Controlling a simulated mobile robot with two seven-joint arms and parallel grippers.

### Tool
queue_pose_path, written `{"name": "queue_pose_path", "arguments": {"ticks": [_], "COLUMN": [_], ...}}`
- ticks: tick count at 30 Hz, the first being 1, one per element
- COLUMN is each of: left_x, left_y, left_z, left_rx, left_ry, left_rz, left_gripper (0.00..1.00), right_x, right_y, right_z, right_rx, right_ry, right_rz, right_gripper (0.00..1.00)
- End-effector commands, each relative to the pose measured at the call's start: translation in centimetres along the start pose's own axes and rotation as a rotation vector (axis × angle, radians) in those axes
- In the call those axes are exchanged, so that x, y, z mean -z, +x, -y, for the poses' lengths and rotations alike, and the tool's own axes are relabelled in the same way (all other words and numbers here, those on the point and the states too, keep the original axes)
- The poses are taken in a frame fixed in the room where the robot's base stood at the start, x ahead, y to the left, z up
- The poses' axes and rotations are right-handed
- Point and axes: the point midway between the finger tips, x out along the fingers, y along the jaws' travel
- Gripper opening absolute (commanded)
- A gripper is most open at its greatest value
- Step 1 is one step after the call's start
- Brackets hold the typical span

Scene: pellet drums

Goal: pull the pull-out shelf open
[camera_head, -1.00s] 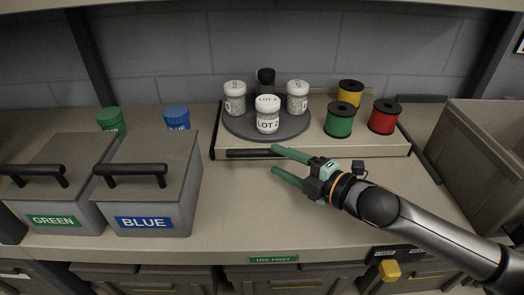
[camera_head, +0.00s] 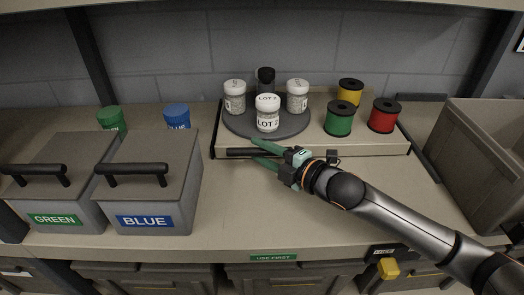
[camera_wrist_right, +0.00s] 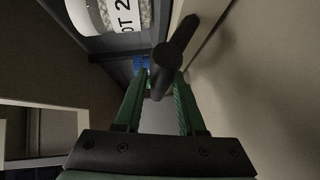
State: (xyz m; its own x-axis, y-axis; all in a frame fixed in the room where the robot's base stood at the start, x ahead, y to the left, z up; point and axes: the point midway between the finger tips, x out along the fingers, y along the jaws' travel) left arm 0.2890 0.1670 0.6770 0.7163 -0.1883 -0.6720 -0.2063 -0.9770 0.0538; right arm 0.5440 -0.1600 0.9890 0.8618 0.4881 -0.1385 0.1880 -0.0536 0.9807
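The pull-out shelf (camera_head: 350,150) is a low beige board at the back of the counter, carrying a turntable and spools. Its dark bar handle (camera_head: 238,153) runs along the left part of the front edge. My right gripper (camera_head: 257,150) is at the handle, one finger above the bar and one below it in the picture. In the wrist view the fingers are apart, and the handle (camera_wrist_right: 174,55) shows between and beyond their tips. I cannot tell whether they touch it. My left gripper is not in view.
Lot jars (camera_head: 267,114) stand on the grey turntable (camera_head: 295,130). Spools (camera_head: 339,119) stand to their right. GREEN (camera_head: 60,185) and BLUE (camera_head: 150,190) lidded bins stand at left, and a grey crate (camera_head: 480,150) at right. The counter before the shelf is clear.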

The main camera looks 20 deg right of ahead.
Motion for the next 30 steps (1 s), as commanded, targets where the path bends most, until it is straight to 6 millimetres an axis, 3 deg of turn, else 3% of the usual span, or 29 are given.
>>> {"name": "queue_pose_path", "arguments": {"ticks": [1,10,30], "left_x": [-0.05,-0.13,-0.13], "left_y": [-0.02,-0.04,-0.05], "left_z": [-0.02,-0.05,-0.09], "left_rx": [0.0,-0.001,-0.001], "left_ry": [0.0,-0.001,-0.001], "left_rz": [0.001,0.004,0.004], "left_gripper": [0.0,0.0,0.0], "right_x": [-0.01,-0.01,-0.02], "right_y": [-0.02,-0.03,-0.03], "right_z": [0.0,0.01,0.06], "right_rx": [0.0,0.0,0.001], "right_ry": [0.0,0.0,0.0], "right_rz": [0.0,0.0,0.0], "right_gripper": [0.32,0.0,0.0]}}
